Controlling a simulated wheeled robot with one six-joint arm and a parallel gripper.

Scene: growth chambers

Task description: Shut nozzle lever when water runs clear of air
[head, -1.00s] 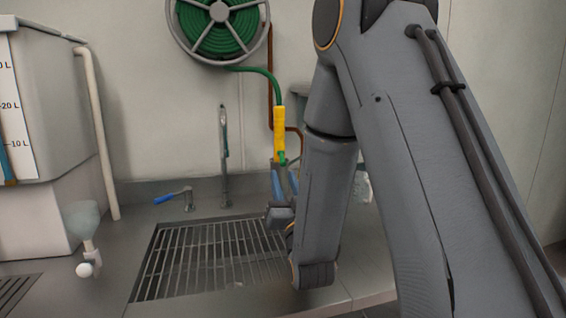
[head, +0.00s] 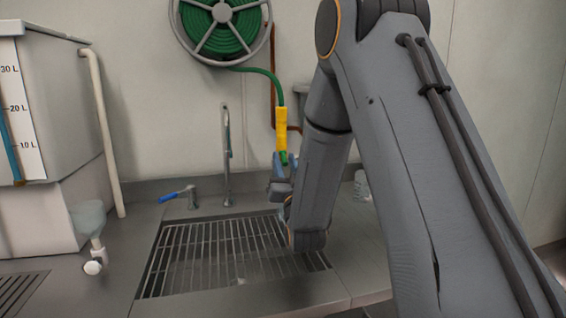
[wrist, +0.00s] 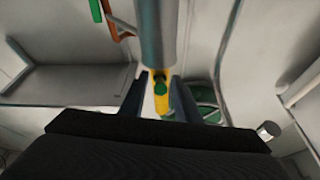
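The yellow nozzle (head: 281,130) stands upright at the end of a green hose (head: 270,80), with a green part at its lower end. My gripper (head: 279,166) is at that lower end, above the sink grate. In the wrist view the yellow nozzle (wrist: 160,98) shows between the two dark fingers of my gripper (wrist: 158,98), with gaps on both sides. The gripper looks open around it. A grey cylinder (wrist: 155,35) ends near the nozzle; I cannot tell if it belongs to it. I cannot make out the lever or a clear water stream.
A hose reel (head: 222,12) hangs on the wall. A tap (head: 227,155) and a blue-handled valve (head: 178,194) stand behind the sink grate (head: 215,265). A marked tank (head: 65,110) is at left.

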